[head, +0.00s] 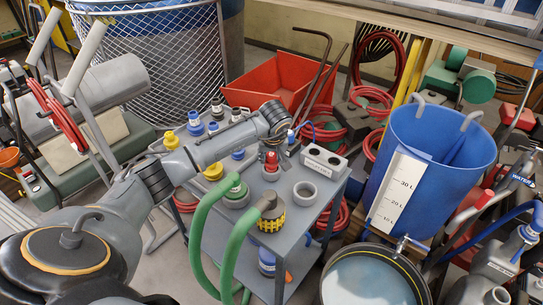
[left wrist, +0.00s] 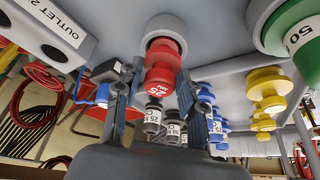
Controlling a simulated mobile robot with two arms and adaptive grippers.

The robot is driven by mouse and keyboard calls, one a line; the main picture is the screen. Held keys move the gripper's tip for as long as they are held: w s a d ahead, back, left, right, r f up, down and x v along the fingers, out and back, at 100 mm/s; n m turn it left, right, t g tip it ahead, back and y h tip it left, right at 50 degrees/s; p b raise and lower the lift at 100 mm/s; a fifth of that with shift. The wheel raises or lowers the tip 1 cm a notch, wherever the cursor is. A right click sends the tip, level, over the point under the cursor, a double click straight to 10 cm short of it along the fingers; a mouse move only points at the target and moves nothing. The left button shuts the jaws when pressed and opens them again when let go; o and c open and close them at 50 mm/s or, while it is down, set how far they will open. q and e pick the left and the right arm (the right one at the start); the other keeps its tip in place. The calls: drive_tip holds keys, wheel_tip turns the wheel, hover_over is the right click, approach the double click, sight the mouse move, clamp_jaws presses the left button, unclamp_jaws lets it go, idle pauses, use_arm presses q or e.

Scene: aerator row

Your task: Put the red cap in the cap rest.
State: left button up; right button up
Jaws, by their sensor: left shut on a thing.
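The red cap (head: 271,158) is upright near the middle of the grey cart top. A grey round base (left wrist: 165,28) sits at the cap's lower end. I cannot tell whether the cap rests on it or hangs just above. An empty grey ring (head: 305,192) stands nearer on the cart. My right gripper is not in view.
A white outlet box (head: 325,158) stands right of the cap. Blue, yellow and black fittings fill the far left of the cart. A blue tub (head: 435,160) stands to the right.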

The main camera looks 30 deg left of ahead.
use_arm(q)
drive_tip(key=shift+f+b, duration=0.55)
drive_tip(key=shift+f, duration=0.25)
drive_tip(key=o, duration=1.2)
drive_tip(key=shift+o, duration=0.2)
